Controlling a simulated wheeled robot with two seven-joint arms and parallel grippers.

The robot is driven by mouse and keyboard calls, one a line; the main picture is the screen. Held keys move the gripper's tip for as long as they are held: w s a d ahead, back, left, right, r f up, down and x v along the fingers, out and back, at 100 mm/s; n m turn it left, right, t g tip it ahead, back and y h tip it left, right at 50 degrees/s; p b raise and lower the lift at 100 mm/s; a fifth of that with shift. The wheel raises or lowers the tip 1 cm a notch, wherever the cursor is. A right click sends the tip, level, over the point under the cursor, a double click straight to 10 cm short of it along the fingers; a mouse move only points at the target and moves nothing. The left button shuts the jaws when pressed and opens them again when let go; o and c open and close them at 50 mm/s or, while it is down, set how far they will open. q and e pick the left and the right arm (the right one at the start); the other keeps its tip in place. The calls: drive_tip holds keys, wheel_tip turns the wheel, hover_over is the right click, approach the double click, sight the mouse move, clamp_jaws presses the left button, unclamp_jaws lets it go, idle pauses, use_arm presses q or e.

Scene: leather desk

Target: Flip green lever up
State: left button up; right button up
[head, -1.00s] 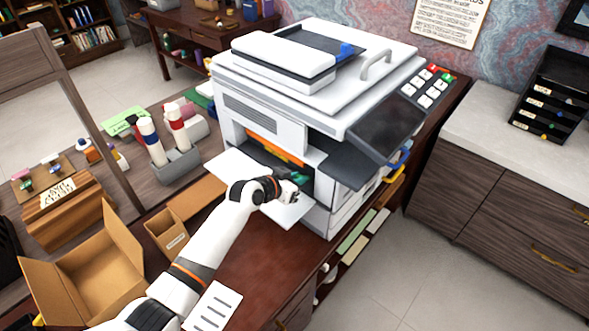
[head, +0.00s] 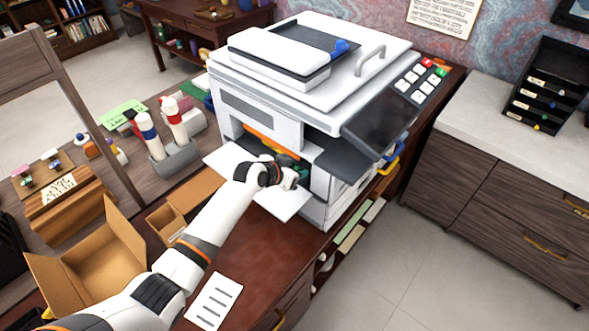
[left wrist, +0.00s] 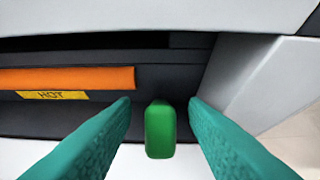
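The green lever (left wrist: 160,129) shows in the left wrist view, low in the middle, inside the printer's open front. My left gripper (left wrist: 160,112) is open, with one teal finger on each side of the lever and gaps between them. In the head view my left gripper (head: 291,166) reaches into the open bay of the white printer (head: 262,110). There the lever is hidden behind my gripper and wrist. My right gripper is not in view.
An orange bar (left wrist: 68,79) with a yellow HOT label (left wrist: 52,95) lies left of the lever. A white wall (left wrist: 262,85) is close on the right. The lowered white front flap (head: 284,205) is under my wrist. A dark screen (head: 378,122) juts out at right.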

use_arm(q)
drive_tip(key=b+v, duration=0.1)
drive_tip(key=v, duration=1.1)
drive_tip(key=shift+b, duration=0.4)
drive_tip(key=shift+c, duration=0.6)
